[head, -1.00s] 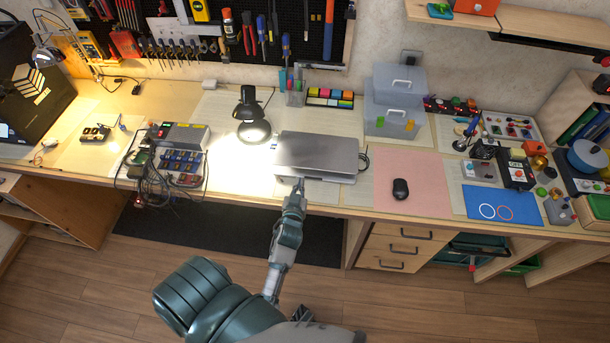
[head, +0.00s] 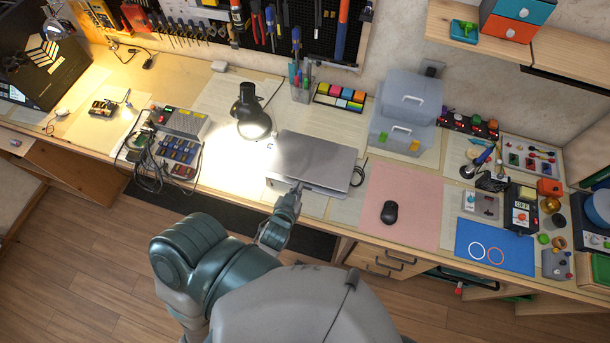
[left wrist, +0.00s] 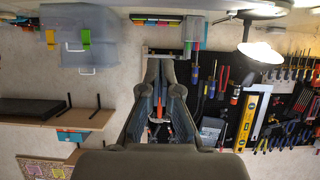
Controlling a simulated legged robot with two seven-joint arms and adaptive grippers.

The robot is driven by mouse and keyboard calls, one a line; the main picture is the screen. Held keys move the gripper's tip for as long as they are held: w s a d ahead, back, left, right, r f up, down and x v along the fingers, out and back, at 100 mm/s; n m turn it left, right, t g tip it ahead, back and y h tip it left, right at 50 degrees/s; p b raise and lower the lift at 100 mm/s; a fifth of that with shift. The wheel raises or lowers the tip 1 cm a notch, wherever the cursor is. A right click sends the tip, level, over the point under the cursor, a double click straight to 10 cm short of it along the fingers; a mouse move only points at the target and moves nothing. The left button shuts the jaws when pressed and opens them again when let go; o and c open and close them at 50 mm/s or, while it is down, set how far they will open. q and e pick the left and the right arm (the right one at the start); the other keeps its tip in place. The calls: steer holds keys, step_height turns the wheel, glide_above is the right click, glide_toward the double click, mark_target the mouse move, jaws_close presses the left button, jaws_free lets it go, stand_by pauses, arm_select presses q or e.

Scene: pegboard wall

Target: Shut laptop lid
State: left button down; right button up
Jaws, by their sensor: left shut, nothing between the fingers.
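The grey laptop (head: 314,158) lies on the workbench with its lid down flat or nearly so. A lighter strip of its base shows along the front edge, and I cannot tell whether a small gap is left under the lid. My left gripper (head: 298,188) is at the laptop's front edge, fingers shut and empty; contact cannot be made out. The left wrist view shows the shut fingers (left wrist: 160,68) against the wall, upside down. My right gripper is in neither view.
A black desk lamp (head: 249,112) stands left of the laptop, with a cable on its right. Clear storage boxes (head: 405,115) stand behind. The wooden bench front runs below the laptop.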

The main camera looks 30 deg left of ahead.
arm_select(q)
steer(key=w+f, duration=0.2)
steer(key=w+a+f, duration=0.1)
steer(key=w+f, duration=0.1)
steer(key=w+a+f, duration=0.1)
steer(key=w+f, duration=0.1)
steer(key=w, duration=0.1)
steer(key=shift+f, duration=0.4)
steer(key=shift+s+d+f, duration=0.25)
steer(key=shift+d+f, duration=0.05)
steer(key=shift+f, duration=0.1)
steer(key=shift+a, duration=0.25)
